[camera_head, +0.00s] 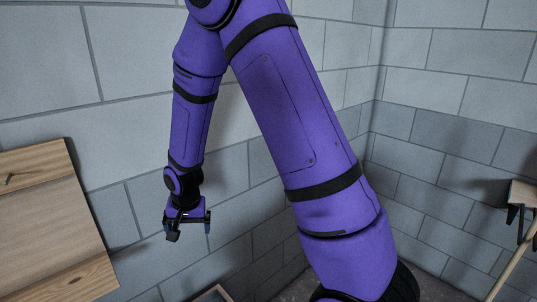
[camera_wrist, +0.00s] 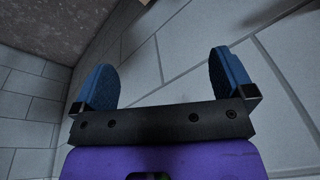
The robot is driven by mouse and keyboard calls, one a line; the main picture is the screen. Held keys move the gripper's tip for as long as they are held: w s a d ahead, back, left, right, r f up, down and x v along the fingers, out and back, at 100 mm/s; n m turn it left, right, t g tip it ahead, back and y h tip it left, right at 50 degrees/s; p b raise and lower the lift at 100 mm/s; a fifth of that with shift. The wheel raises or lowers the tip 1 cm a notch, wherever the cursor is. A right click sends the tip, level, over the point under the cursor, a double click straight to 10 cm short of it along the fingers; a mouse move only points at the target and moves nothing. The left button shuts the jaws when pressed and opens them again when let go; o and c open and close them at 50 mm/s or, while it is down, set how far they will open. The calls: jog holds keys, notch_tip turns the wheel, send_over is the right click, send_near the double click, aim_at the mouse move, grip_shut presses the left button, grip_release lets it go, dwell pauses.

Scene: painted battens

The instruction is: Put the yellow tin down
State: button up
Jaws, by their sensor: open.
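No yellow tin shows in either view. My gripper (camera_head: 189,230) hangs at the end of my purple arm in the head view, in front of the grey block wall and right of a wooden surface. In the wrist view my gripper (camera_wrist: 163,88) has its two blue fingers wide apart, with nothing between them.
Another wooden piece (camera_head: 525,194) on a dark support is at the right edge. A wooden edge (camera_head: 213,294) shows at the bottom. Grey block walls (camera_head: 130,60) meet in a corner behind my arm.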

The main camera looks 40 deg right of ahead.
jog(key=s+d+r+n+t, duration=0.15)
jog(key=s+r, duration=0.35)
jog(key=r, duration=0.5)
jog(key=s+d+r+n, duration=0.2)
jog(key=s+r, duration=0.2)
jog(key=r, duration=0.6)
jog(key=s+d+r+n, duration=0.1)
jog(key=s+r, duration=0.4)
jog(key=s, duration=0.4)
jog(key=s+r+n+t, duration=0.1)
jog(key=s+r, duration=0.3)
jog(key=s, duration=0.5)
jog(key=shift+s+d+r+n, duration=0.15)
jog(key=shift+d+r+n, duration=0.25)
jog(key=shift+n, duration=0.15)
jog(key=shift+t, duration=0.25)
